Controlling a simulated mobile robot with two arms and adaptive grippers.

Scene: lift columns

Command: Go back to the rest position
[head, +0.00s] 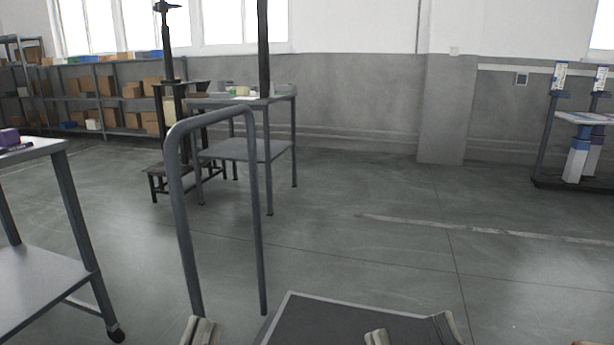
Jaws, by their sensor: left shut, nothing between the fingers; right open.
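My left gripper (201,331) shows at the bottom edge, left of centre. Its fingers are together with nothing visible between them. My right gripper (411,332) shows at the bottom edge, right of centre, with its two fingertips spread apart and only a dark flat surface behind them. Only the tips of both grippers are in view; the arms are out of the picture. No lift column is in either gripper.
A cart with a grey tubular handle (172,190) and dark flat deck (340,318) stands close in front. A grey table (62,146) is at left. A workbench (240,150), shelves with boxes (103,95) and white-blue columns (577,160) stand farther back. Floor at centre right is clear.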

